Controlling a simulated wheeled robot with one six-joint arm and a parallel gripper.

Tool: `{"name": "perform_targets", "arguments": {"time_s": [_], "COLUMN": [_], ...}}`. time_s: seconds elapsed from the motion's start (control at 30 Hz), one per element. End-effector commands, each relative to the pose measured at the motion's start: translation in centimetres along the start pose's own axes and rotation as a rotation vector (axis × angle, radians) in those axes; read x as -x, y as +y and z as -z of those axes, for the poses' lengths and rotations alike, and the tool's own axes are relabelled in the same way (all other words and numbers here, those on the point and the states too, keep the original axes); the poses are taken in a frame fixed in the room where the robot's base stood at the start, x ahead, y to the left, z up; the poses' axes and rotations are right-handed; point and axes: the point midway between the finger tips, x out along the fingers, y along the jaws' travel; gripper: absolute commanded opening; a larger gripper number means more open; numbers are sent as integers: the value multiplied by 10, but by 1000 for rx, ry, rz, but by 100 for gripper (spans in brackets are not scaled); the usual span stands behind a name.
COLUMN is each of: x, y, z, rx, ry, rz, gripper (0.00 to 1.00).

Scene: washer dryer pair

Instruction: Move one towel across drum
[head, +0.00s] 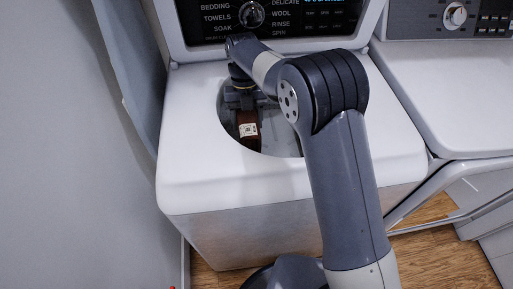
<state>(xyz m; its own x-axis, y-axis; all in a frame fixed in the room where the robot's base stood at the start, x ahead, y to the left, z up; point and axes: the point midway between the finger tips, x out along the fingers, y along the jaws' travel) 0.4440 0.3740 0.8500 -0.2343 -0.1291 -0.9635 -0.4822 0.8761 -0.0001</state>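The white top-loading washer (190,150) has a round opening in its top, with the drum (281,138) showing inside. My arm reaches over the washer from the front right. My gripper (243,100) points down into the left part of the opening. A dark reddish-brown thing with a pale label (248,130) is directly below the gripper, inside the opening. I cannot tell if it is a towel. The fingers are small and dark, so I cannot tell whether they are open or shut on it. My arm hides the right part of the opening.
A white dryer (455,110) stands to the right, with its front door (445,195) apparently open. The washer's control panel (300,14) rises behind the opening. A grey-blue panel (135,65) stands close on the left, beside the wall. Wooden floor (435,260) shows in front.

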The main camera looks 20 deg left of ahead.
Motion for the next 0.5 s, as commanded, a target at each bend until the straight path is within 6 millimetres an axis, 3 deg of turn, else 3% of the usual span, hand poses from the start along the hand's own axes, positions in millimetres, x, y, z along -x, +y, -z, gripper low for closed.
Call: {"name": "perform_targets", "arguments": {"time_s": [0.03,0.2,0.3,0.5], "x": [-16,-56,-72,-85], "y": [0,0,0,0], "z": [-3,-15,-19,-24], "rx": [0,0,0,0], "ry": [6,4,2,0], "rz": [1,1,0,0], "gripper": [23,23,23,23]}}
